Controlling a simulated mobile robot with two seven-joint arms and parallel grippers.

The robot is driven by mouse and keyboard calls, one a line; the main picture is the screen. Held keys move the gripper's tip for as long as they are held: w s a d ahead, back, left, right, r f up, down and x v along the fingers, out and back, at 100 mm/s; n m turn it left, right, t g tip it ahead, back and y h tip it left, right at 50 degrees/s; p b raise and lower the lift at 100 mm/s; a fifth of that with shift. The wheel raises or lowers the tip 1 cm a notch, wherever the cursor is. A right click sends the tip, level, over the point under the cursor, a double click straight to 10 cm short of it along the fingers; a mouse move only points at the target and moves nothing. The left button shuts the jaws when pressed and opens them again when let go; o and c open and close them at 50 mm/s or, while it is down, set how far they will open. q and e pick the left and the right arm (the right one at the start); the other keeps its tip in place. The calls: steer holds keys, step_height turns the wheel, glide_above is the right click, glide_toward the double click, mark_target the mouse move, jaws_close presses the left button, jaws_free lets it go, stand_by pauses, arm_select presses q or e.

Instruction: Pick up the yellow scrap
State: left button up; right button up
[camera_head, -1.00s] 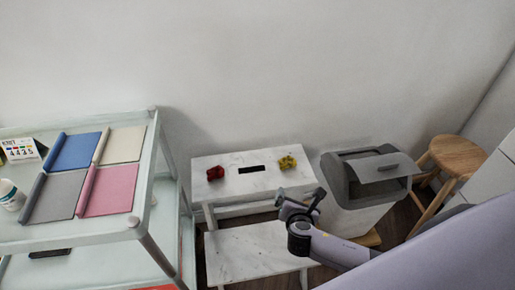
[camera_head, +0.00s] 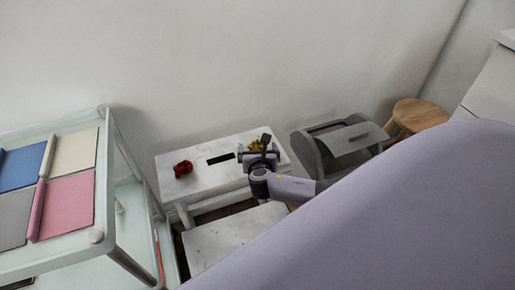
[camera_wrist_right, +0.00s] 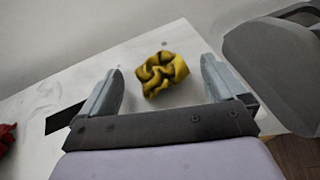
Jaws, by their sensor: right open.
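The yellow scrap (camera_wrist_right: 162,73) is a crumpled piece of cloth lying on the white marbled top of the step stool (camera_head: 215,183). In the head view the yellow scrap (camera_head: 256,144) is partly hidden behind my right gripper (camera_head: 260,157). In the right wrist view my right gripper (camera_wrist_right: 162,92) is open, with one finger on each side of the scrap in the picture and nothing held. I cannot tell how far the fingers are above the stool top. My left gripper is not in view.
A red scrap (camera_head: 183,168) lies left of the stool's dark slot (camera_head: 220,158). A grey bin (camera_head: 345,142) with a tilted lid stands close on the right. A wooden stool (camera_head: 420,114) is beyond it. A glass-like cart (camera_head: 75,243) with coloured cloths stands on the left.

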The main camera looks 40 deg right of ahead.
steer(key=shift+f, duration=0.1)
steer(key=shift+c, duration=1.2)
steer(key=c, duration=0.9)
steer(key=shift+s, duration=0.1)
steer(key=shift+c, duration=0.4)
steer(key=shift+f, duration=0.1)
